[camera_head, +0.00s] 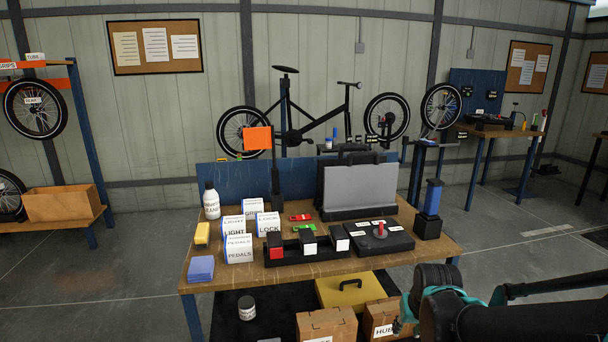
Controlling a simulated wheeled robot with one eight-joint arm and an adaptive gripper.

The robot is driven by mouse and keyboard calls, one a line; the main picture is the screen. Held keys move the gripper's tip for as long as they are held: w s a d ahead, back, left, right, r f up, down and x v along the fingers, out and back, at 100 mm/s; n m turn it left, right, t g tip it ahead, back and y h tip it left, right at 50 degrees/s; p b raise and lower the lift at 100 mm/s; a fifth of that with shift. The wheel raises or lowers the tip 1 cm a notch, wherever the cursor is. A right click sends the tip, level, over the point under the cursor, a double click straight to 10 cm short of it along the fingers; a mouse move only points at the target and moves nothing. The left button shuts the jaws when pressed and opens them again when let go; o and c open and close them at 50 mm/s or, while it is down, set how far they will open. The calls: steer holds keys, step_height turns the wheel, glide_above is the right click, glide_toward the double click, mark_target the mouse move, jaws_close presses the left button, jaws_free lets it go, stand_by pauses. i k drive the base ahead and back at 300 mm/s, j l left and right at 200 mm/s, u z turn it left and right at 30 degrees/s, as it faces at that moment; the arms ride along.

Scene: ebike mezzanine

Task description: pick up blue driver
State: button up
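A blue upright object (433,196) with a dark top stands in a black square holder (427,227) at the right end of the wooden workbench (228,297). It looks like the blue driver, but it is too small to be sure. My black and teal arm shows at the lower right, in front of the bench and below the holder. I cannot make out my gripper's fingers, and nothing held by them shows.
A grey panel on a black case (358,187) and a black tray (306,250) stand left of the holder. White boxes (238,249), a bottle (211,201) and blue cloths (201,268) crowd the bench's left. Cardboard boxes (326,325) sit below. Floor is clear to the right.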

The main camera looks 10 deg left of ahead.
mark_target(432, 196)
steer(key=u, duration=4.75)
steer(key=j+u, duration=0.25)
steer(key=j+z, duration=0.4)
steer(key=j, duration=0.55)
